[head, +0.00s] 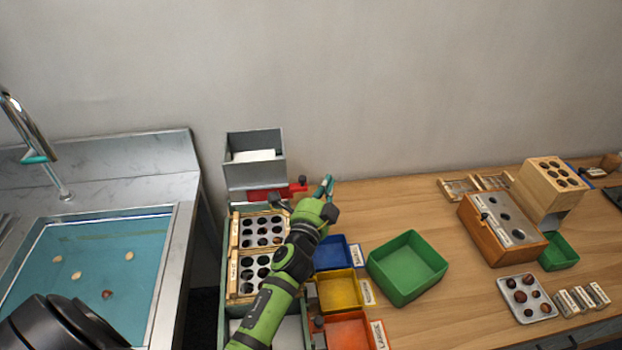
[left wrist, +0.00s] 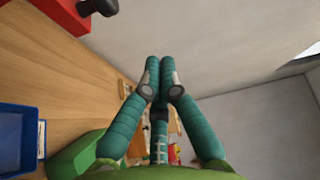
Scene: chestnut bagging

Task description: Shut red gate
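The red gate (head: 268,194) is a flat red slide under the grey hopper (head: 255,172). Its right end sticks out to the right, with a dark knob (head: 302,180) on it. In the left wrist view the red gate (left wrist: 55,14) and its knob show at the upper left. My left gripper (head: 326,184) is just right of the knob, apart from it. Its teal fingers meet at the tips in the left wrist view (left wrist: 162,72), with nothing visible between them. My right gripper is not in view.
Below the hopper are trays with round holes (head: 235,232). Blue (head: 330,254), yellow (head: 336,291) and orange (head: 348,330) bins stand right of them, then a green bin (head: 408,266). A sink (head: 178,240) is at left. The table behind the green bin is clear.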

